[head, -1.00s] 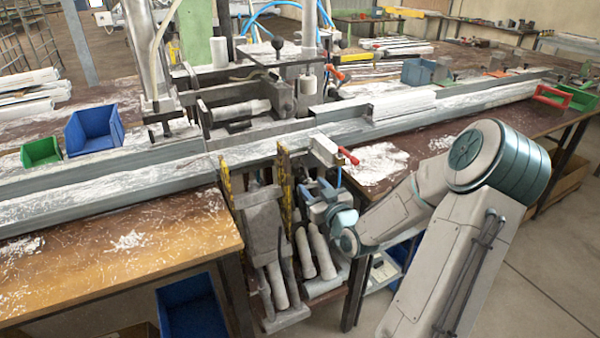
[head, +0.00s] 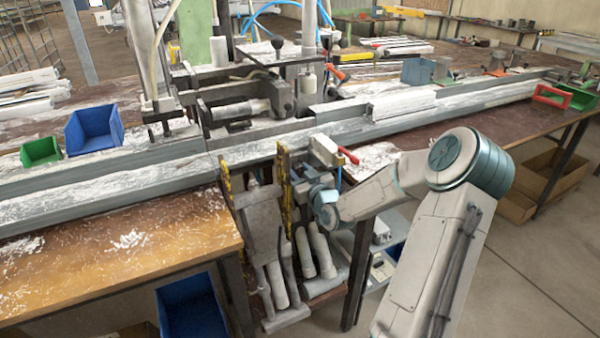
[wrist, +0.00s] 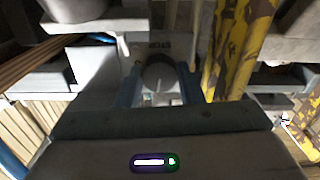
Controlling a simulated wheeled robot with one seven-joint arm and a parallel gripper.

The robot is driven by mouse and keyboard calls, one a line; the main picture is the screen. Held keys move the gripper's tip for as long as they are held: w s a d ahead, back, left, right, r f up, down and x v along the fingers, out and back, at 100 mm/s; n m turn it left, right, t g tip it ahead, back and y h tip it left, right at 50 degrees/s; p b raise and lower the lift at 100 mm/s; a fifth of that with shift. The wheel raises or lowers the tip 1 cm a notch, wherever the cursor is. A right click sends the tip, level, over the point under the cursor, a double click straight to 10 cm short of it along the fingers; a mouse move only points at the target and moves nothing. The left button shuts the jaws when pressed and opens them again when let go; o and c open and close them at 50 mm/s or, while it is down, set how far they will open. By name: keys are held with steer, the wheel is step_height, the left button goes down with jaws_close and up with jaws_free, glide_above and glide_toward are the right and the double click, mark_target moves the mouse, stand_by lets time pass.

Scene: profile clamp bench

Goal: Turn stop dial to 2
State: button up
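The stop dial (wrist: 158,75) is a round grey knob with a pale pointer line, in the middle of the wrist view. A dark label reading STOP, upside down in this view, is just above it on a grey panel (wrist: 122,48). The numbers and the setting cannot be read. My gripper (wrist: 159,88) has its two blue fingers apart, one on each side of the dial; I cannot make out contact. In the head view my gripper (head: 306,188) is at the bench front, below the red-handled valve, and the dial cannot be made out there.
A yellow-and-black striped upright (wrist: 238,45) stands close to the right of the dial in the wrist view. In the head view the red-handled valve (head: 348,155) is just above my gripper, and a long metal profile rail (head: 120,188) runs along the bench.

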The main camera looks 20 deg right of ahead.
steer(key=shift+d+m, duration=0.1)
steer(key=shift+m, duration=2.3)
steer(key=o, duration=0.7)
steer(key=shift+s, duration=0.1)
steer(key=s, duration=1.3)
steer(key=shift+s+d+p, duration=0.25)
steer(key=shift+s+p, duration=0.1)
steer(key=shift+p, duration=0.05)
